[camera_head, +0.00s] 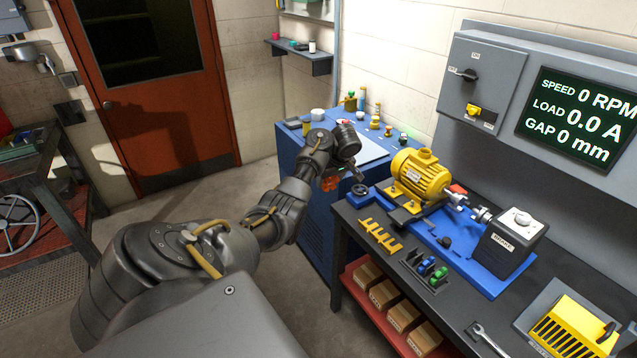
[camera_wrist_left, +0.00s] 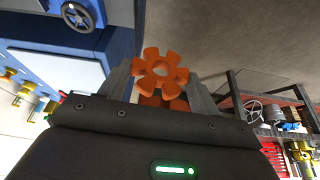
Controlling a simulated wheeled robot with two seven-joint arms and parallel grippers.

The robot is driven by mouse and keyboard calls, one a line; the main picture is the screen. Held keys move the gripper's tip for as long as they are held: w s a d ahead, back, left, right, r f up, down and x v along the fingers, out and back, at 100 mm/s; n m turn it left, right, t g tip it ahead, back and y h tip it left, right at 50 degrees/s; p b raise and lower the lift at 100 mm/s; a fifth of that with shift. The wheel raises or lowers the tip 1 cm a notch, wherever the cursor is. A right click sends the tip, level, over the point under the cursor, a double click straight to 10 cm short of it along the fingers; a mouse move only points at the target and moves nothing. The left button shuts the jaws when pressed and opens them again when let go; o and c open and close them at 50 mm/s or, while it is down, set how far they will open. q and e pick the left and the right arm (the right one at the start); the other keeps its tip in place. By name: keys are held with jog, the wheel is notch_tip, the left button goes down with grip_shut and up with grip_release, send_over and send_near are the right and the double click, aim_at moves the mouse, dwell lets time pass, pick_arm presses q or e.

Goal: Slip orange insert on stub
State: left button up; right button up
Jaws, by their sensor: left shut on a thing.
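An orange star-shaped insert (camera_wrist_left: 160,72) with rounded lobes sits between the fingers of my left gripper (camera_wrist_left: 162,88) in the left wrist view. More orange shows just behind it. In the head view my left gripper (camera_head: 336,178) is beside the blue cabinet, and the insert (camera_head: 330,184) shows small and partly hidden at its tip. The yellow motor (camera_head: 420,176) stands to its right on a blue base. Silver coupling parts (camera_head: 481,214) lie between the motor and a grey box; I cannot tell which piece is the stub. My right gripper is out of view.
The blue cabinet (camera_head: 318,222) carries several small parts on top. A black handwheel (camera_head: 360,190) is near my left gripper. Yellow brackets (camera_head: 380,236) and a small rack (camera_head: 425,270) lie on the dark bench. A wrench (camera_head: 490,340) lies at its front.

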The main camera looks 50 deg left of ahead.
pick_arm(q)
jog(key=w+d+m+t+h, duration=0.1)
jog(key=w+d+m, duration=0.25)
jog(key=d, duration=0.45)
jog(key=w+d+m+t+h, duration=0.1)
jog(key=w+d+m+t, duration=0.15)
jog(key=d+m, duration=0.4)
jog(key=s+d+r+m+h, duration=0.1)
jog(key=s+d+r+m, duration=0.25)
jog(key=d, duration=0.55)
jog(key=s+d+r+m+h, duration=0.2)
jog(key=s+d+r+m, duration=0.15)
jog(key=d, duration=0.45)
jog(key=s+d+r+m+h, duration=0.1)
jog(key=s+d+r+m, duration=0.3)
jog(key=d, duration=0.5)
jog(key=s+f+m+g+h+b, duration=0.25)
jog(key=s+f+m, duration=0.2)
jog(key=s, duration=0.45)
notch_tip(320, 180, down, 11)
jog(key=m+t+b, duration=0.1)
jog(key=b, duration=1.1)
jog(key=shift+s+a, duration=0.3)
